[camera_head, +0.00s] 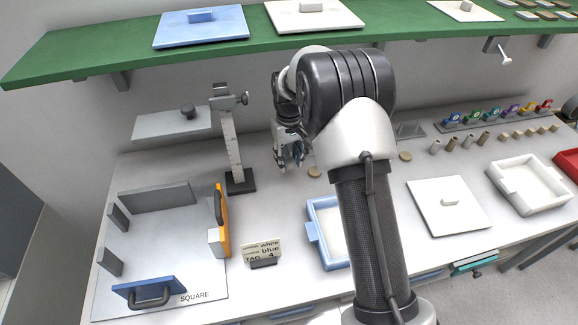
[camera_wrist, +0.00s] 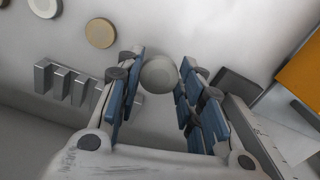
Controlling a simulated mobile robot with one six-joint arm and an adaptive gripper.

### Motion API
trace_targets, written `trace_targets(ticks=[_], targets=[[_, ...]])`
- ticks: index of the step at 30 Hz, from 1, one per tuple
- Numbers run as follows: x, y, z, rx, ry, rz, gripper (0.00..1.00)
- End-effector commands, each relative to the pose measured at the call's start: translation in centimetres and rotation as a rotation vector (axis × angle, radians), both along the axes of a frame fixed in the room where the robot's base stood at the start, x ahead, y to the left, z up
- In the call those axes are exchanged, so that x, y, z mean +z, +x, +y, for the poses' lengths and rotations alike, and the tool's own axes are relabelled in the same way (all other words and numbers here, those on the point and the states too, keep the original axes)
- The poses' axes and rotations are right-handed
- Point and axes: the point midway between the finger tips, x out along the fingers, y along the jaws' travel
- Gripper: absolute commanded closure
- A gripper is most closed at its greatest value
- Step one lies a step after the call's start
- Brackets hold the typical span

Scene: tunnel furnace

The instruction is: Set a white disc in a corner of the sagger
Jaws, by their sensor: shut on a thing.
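My gripper (camera_head: 290,164) is over the back middle of the table, pointing down. In the wrist view its blue-padded fingers (camera_wrist: 159,80) are shut on a white disc (camera_wrist: 159,74), which sits between the fingertips. The disc cannot be made out in the head view. A blue open sagger (camera_head: 313,232) stands on the table in front, partly hidden by my arm. A white open sagger (camera_head: 494,176) stands at the right, and part of a red one (camera_head: 568,165) shows at the edge. A card (camera_head: 262,252) reads "white", "blue", "TAG 4".
A tan disc (camera_wrist: 100,32) lies near the gripper. A height gauge (camera_head: 233,150) stands left of it. A square fixture plate (camera_head: 165,245) with orange and blue handled blocks is at the left. A white lid (camera_head: 445,215) lies at the right. A green shelf (camera_head: 110,40) hangs above.

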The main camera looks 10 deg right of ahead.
Motion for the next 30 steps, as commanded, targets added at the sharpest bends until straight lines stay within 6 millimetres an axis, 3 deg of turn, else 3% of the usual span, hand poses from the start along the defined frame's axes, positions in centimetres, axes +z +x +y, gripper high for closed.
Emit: trace_targets(ticks=[3,8,15,21,25,30], targets=[[1.7,-0.2,-0.2,0.0,0.0,0.0,0.87],[2.1,-2.4,-2.0,0.005,0.001,0.007,0.87],[1.5,-9.6,-6.0,0.028,0.0,0.007,0.87],[1.4,-15.3,-7.8,0.046,0.0,0.004,0.87],[1.3,-17.2,-8.2,0.054,0.0,0.001,0.87],[0.7,-17.8,-8.3,0.058,0.0,0.0,0.87]])
